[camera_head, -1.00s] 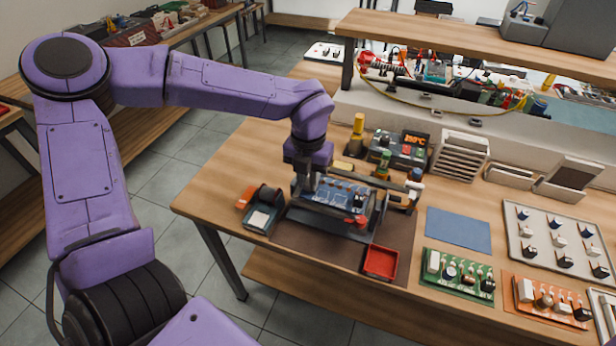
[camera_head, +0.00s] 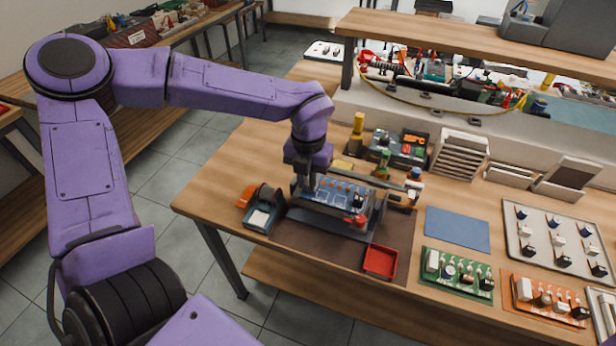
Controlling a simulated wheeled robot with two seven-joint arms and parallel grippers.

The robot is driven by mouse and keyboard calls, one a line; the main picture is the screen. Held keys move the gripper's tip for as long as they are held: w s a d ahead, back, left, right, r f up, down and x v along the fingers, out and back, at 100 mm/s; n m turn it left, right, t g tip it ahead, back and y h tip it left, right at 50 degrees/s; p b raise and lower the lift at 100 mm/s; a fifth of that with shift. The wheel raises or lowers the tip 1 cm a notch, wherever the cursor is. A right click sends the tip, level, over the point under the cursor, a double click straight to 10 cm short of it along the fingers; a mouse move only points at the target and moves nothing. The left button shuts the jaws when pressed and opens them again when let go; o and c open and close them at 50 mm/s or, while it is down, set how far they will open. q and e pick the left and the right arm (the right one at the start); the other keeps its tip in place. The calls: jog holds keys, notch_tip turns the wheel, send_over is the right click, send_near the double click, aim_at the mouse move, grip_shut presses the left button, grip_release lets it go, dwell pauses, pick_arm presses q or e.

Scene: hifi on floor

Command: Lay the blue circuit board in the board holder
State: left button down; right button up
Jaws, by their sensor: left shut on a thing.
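The blue circuit board (camera_head: 337,195), with small parts on it, is at the dark board holder (camera_head: 325,224) on the brown mat. It appears to lie on or just above the holder's frame; I cannot tell whether it touches. My left gripper (camera_head: 305,193) points down at the board's left end and is shut on it. The fingertips are small and partly hidden by the board and holder. My right gripper is not in view.
A red tray (camera_head: 380,261) sits at the mat's front right. A soldering station (camera_head: 401,147) stands behind. A blue pad (camera_head: 458,229), a green board (camera_head: 457,274) and an orange board (camera_head: 546,299) lie to the right. A spool stand (camera_head: 264,210) is close on the left.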

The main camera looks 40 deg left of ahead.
pick_arm(q)
jog(key=c, duration=0.6)
grip_release()
notch_tip(320, 180, up, 6)
jog(key=p, duration=0.6)
dwell(0.4)
